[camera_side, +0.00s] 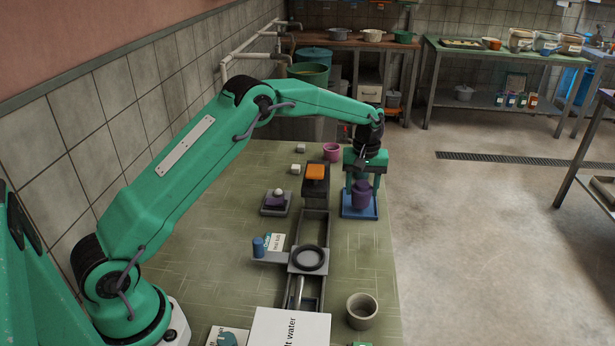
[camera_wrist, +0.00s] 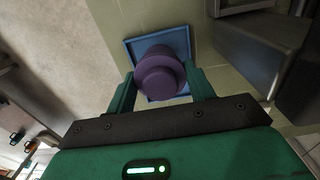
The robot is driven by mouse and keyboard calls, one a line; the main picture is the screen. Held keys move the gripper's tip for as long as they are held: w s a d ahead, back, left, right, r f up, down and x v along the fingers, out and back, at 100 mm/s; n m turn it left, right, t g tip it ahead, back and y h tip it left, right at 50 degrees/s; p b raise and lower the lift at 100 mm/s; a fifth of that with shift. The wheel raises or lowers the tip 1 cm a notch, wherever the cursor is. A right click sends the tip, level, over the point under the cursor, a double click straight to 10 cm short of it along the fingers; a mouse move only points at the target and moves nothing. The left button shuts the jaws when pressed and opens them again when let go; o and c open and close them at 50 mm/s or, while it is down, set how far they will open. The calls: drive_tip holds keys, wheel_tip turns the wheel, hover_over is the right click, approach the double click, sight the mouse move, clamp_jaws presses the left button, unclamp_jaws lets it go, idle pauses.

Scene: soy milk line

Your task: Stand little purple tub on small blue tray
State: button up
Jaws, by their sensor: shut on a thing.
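The little purple tub (camera_side: 361,194) is between the fingers of my gripper (camera_side: 361,190), which is shut on it. In the wrist view the tub (camera_wrist: 160,72) shows from above, with my gripper (camera_wrist: 161,88) fingers on both sides. The small blue tray (camera_side: 359,211) lies on the green bench top directly under the tub. The blue tray (camera_wrist: 183,40) also surrounds the tub in the wrist view. The tub looks upright and at or just above the tray. I cannot tell whether its base touches.
A dark stand with an orange block (camera_side: 316,172) is just left of my gripper. A pink cup (camera_side: 332,152) stands behind it. A rail with a black ring (camera_side: 309,258) and a grey cup (camera_side: 361,311) are nearer. The bench's right edge is close to the tray.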

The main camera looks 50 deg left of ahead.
drive_tip(key=shift+f, duration=0.9)
drive_tip(key=shift+f, duration=0.1)
drive_tip(key=o, duration=1)
drive_tip(key=shift+f, duration=0.1)
wheel_tip(320, 180, up, 12)
drive_tip(key=shift+f, duration=0.2)
drive_tip(key=shift+r, duration=0.4)
